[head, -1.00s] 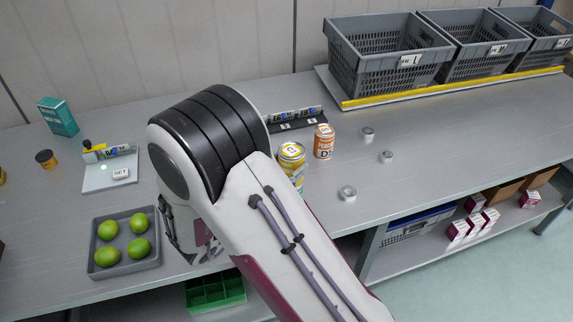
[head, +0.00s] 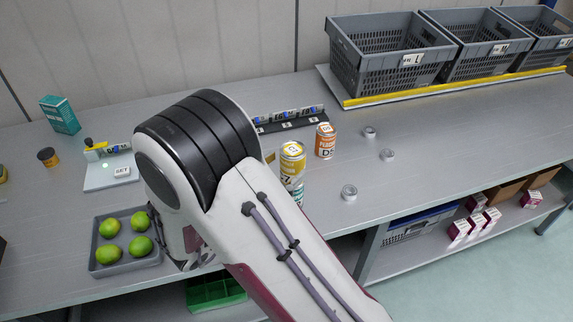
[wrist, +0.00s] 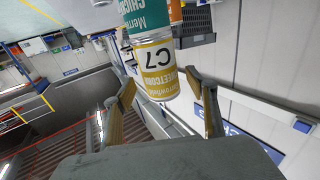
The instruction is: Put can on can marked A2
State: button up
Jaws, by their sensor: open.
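A yellow can marked C7 (head: 291,160) stands on a teal can (head: 298,192), beside my arm in the head view. In the wrist view, which looks upside down, the yellow can (wrist: 155,68) lies in line with the teal can (wrist: 145,15). The mark A2 cannot be read in any view. My gripper (wrist: 165,100) is open in the wrist view, its fingers apart with the yellow can's end showing between and beyond them. I cannot tell whether they touch it.
An orange can (head: 325,141) stands right of the stack. Small grey round pieces (head: 349,192) lie farther right. A dark rack (head: 290,122) is behind, and a grey tray (head: 97,270) of green fruit is left of my arm. Grey crates (head: 388,62) stand at the back right.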

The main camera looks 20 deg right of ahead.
jog(key=v, duration=0.9)
jog(key=shift+a, duration=0.25)
dwell(0.6)
